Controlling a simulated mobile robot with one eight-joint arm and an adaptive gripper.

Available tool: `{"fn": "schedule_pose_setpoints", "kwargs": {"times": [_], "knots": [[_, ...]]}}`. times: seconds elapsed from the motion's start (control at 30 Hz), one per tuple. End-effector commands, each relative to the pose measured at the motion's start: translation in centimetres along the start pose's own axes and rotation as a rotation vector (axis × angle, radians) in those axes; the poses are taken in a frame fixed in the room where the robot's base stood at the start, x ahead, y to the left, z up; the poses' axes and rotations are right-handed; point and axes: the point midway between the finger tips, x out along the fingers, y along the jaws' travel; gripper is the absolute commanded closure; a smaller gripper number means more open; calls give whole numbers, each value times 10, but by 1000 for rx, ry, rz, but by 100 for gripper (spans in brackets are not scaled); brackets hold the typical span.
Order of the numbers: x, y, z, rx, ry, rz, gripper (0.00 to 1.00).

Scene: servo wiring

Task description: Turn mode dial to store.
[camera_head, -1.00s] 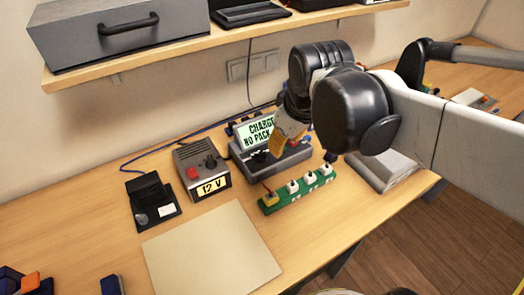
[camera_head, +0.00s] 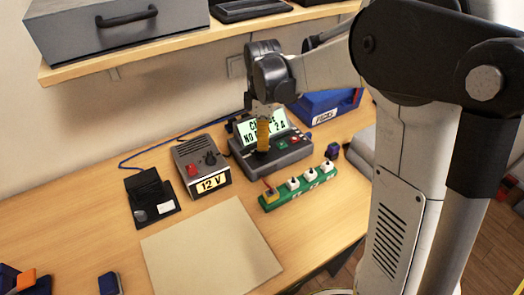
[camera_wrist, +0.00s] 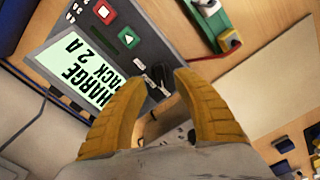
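The grey charger (camera_head: 290,156) stands at the back of the workbench with a lit green display (camera_head: 275,125). The display reads CHARGE, with a partly hidden line about the pack and 2 A. The black mode dial (camera_head: 261,157) sits at the left of its front panel. In the wrist view, the dial (camera_wrist: 159,78) shows between the two yellow fingers of my gripper (camera_wrist: 160,76). The fingers are apart and empty; I cannot tell whether either touches the dial. In the head view, my gripper (camera_head: 263,146) points down over the dial and covers part of the display. The dial's labels are not readable.
A red button (camera_wrist: 104,12) and a green button (camera_wrist: 129,39) are on the charger panel. A 12 V supply (camera_head: 201,165) stands to its left, a green socket strip (camera_head: 298,189) in front. A blue box (camera_head: 325,106) is behind right. A shelf (camera_head: 180,45) overhangs the back.

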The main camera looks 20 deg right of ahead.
Motion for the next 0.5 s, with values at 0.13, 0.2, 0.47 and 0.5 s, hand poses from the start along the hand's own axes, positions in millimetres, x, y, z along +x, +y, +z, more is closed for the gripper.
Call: {"fn": "schedule_pose_setpoints", "kwargs": {"times": [0.13,0.2,0.47,0.5], "knots": [[29,0,0,1,0,0,65],[36,0,0,1,0,1,65],[45,0,0,1,0,1,65],[45,0,0,1,0,1,65]]}}
